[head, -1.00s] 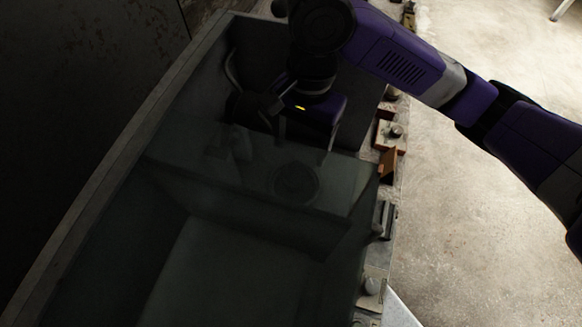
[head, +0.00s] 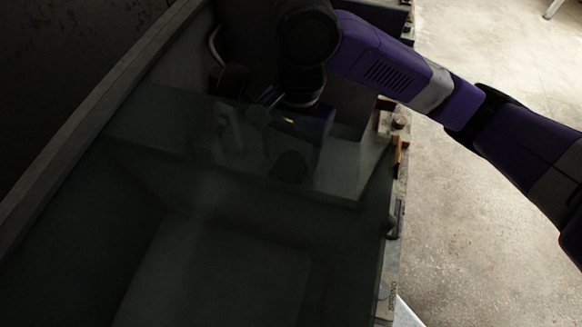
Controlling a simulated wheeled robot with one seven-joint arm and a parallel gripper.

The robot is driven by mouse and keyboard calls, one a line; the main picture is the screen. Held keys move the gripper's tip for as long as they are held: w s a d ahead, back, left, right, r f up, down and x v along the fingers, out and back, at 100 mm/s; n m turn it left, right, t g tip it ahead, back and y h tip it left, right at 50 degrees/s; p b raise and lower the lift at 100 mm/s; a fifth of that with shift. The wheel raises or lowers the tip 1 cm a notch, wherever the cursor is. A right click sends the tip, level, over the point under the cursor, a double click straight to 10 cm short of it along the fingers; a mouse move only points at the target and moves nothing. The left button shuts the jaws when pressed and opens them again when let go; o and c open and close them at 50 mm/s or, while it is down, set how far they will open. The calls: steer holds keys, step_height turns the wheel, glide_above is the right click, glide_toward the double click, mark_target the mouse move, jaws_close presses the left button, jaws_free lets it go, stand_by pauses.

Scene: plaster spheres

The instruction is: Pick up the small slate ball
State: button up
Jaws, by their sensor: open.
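My gripper (head: 268,128) hangs at the end of my purple arm, low in the dark basin (head: 165,118). Its lower part is dim, seen against or through a murky, glossy surface. The jaws are open, with nothing visibly held. I cannot make out the small slate ball for certain. A dark round patch (head: 290,165) shows just below the gripper in the picture; I cannot tell whether it is a ball, an opening or a reflection. My gripper and arm hide part of the basin's far end.
Bare concrete floor (head: 480,240) lies farther right. The basin's near part looks empty but very dark.

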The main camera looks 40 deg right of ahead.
steer(key=shift+f, duration=0.15)
jaws_close()
stand_by(0.4)
